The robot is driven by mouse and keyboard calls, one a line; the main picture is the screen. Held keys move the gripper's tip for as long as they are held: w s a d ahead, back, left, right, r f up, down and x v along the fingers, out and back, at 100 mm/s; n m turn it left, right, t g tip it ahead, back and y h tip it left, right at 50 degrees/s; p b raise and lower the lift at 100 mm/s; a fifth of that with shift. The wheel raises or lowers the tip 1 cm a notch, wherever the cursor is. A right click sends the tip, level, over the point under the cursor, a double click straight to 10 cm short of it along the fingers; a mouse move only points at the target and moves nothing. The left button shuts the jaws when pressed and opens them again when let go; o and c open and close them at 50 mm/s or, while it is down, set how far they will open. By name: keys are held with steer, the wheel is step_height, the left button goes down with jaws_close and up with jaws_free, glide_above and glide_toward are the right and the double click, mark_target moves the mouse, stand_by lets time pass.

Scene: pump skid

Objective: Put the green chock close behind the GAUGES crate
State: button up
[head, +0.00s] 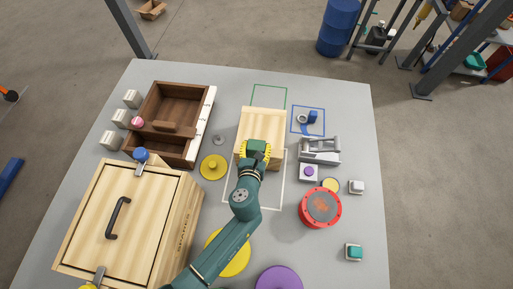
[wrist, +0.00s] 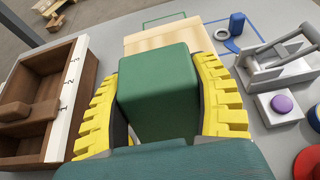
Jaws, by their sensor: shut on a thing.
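The green chock (wrist: 155,85) is a block held between the two yellow fingers of my gripper (wrist: 160,110) in the wrist view. In the head view, my gripper (head: 256,151) is at the near part of a pale wooden box (head: 262,122), and the chock is largely hidden there. The pale box also shows beyond the chock in the wrist view (wrist: 150,40). I cannot read a GAUGES label on it. Height above the box is unclear.
A green outline (head: 270,87) lies empty behind the pale box. A blue outline holds a blue-and-grey item (head: 309,118). A brown tray (head: 172,110) is left; a grey clamp-like fixture (head: 320,150) and red round can (head: 320,208) are right. A yellow disc (head: 212,167) lies left of the gripper.

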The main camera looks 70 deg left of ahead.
step_height(320, 180, down, 11)
steer(key=b, duration=0.6)
steer(key=shift+r, duration=0.3)
steer(key=shift+f, duration=0.2)
steer(key=o, duration=1.3)
steer(key=shift+c, duration=0.2)
